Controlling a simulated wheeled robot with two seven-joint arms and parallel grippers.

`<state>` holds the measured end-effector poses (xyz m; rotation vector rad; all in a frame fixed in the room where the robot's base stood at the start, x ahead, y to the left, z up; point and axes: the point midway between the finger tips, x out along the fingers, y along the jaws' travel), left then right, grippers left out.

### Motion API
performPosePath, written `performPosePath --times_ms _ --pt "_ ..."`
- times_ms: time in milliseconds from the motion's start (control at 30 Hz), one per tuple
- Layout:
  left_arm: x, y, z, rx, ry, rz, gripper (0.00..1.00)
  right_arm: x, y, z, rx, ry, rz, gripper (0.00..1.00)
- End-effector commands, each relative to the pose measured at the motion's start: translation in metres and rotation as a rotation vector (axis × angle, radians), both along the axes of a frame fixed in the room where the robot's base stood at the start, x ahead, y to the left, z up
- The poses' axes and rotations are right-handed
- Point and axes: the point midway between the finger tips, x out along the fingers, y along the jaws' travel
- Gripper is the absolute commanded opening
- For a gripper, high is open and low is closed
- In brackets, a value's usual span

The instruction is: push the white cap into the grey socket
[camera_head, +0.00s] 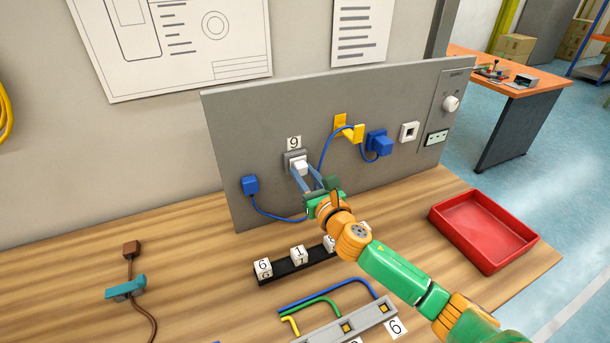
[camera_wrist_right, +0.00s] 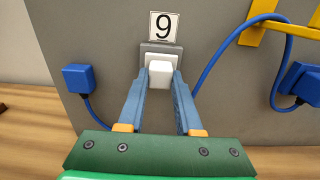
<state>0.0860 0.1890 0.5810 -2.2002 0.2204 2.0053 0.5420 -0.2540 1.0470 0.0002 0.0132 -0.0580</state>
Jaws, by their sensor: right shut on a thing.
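The white cap (camera_head: 301,168) is at the grey socket (camera_head: 288,157) on the upright grey panel, below a label with the number 9. In the right wrist view the white cap (camera_wrist_right: 159,73) sits in front of the grey socket (camera_wrist_right: 161,49), covering its middle. I cannot tell how deep the cap is in. My right gripper (camera_head: 304,174) is shut on the cap, its two blue fingers on either side of it; they also show in the right wrist view (camera_wrist_right: 160,88). My left gripper is not in view.
On the panel are a blue plug (camera_head: 250,185) with a cable, a yellow bracket (camera_head: 348,129), a blue block (camera_head: 378,143) and a white switch (camera_head: 409,131). Numbered cubes stand on a black rail (camera_head: 287,268). A red tray (camera_head: 483,231) lies at the right. A grey holder (camera_head: 350,322) is in front.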

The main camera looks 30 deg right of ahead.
Motion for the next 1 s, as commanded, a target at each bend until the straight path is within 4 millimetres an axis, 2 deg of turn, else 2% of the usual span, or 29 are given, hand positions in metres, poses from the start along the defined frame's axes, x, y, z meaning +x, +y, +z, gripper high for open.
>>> performPosePath --times_ms 733,767,900,1000 --pt "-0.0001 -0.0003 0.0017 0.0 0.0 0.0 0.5 0.0057 -0.0001 0.0005 0.0 -0.001 0.001 0.0" --pt "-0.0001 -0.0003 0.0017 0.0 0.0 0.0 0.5 0.0057 -0.0001 0.0006 0.0 -0.001 0.001 0.31" --pt "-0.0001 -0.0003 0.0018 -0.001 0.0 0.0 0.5 0.0056 -0.0001 0.0005 0.0 -0.001 0.001 0.31" --pt "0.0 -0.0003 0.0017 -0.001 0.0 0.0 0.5 0.0056 -0.0001 0.0003 0.0 -0.001 0.001 0.62"
